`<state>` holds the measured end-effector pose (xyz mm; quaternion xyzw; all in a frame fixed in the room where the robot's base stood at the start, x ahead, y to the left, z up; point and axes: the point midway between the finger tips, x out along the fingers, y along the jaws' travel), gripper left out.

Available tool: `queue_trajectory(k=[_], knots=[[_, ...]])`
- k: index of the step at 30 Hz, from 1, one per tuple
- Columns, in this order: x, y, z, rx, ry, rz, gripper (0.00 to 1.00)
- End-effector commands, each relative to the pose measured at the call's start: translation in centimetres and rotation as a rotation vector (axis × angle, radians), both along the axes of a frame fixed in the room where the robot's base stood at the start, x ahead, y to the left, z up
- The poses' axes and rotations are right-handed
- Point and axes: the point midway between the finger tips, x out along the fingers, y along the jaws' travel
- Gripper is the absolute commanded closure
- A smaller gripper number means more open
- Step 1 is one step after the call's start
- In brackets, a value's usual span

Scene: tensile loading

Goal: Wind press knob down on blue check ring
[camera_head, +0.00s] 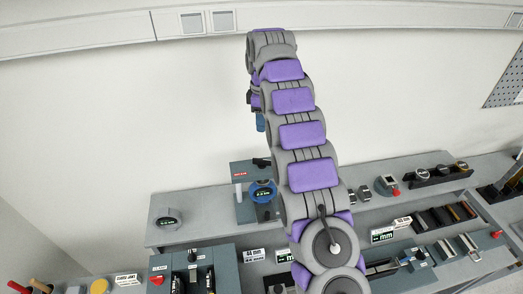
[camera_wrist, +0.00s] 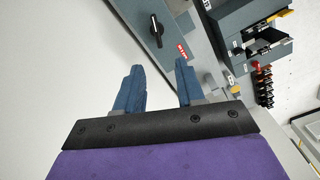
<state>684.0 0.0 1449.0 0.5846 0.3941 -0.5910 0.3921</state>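The black press knob (camera_wrist: 156,30) sits on a grey plate beside a red label in the wrist view. In the head view the knob (camera_head: 262,162) is on top of a grey press (camera_head: 242,200). A round blue ring-like piece (camera_head: 262,191) with a dark display sits below it, apparently the blue check ring; its digits are too small to read surely. My gripper (camera_wrist: 159,64) is open and empty, its two blue fingers apart, with the knob beyond the fingertips. In the head view only a blue finger (camera_head: 261,122) shows, above the press; my arm hides the rest.
A grey round gauge (camera_head: 168,219) stands left on the bench shelf (camera_head: 200,236). A dark grey fixture (camera_head: 195,272) stands in front. Racks of dark bars (camera_head: 445,217) and small tools lie to the right.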

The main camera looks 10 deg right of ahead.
Motion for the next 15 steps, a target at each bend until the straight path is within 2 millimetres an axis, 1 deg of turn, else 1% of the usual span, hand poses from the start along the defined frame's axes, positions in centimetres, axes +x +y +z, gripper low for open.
queue_trajectory(k=[3, 8, 11, 15], knots=[[0.7, 0.0, 0.2, 0.002, -0.006, 0.031, 0.62], [0.9, 0.0, -0.3, 0.002, -0.009, 0.043, 0.62], [0.9, 0.0, -1.1, 0.002, -0.008, 0.043, 0.62], [1.0, 0.0, -2.8, 0.002, -0.008, 0.042, 0.62]])
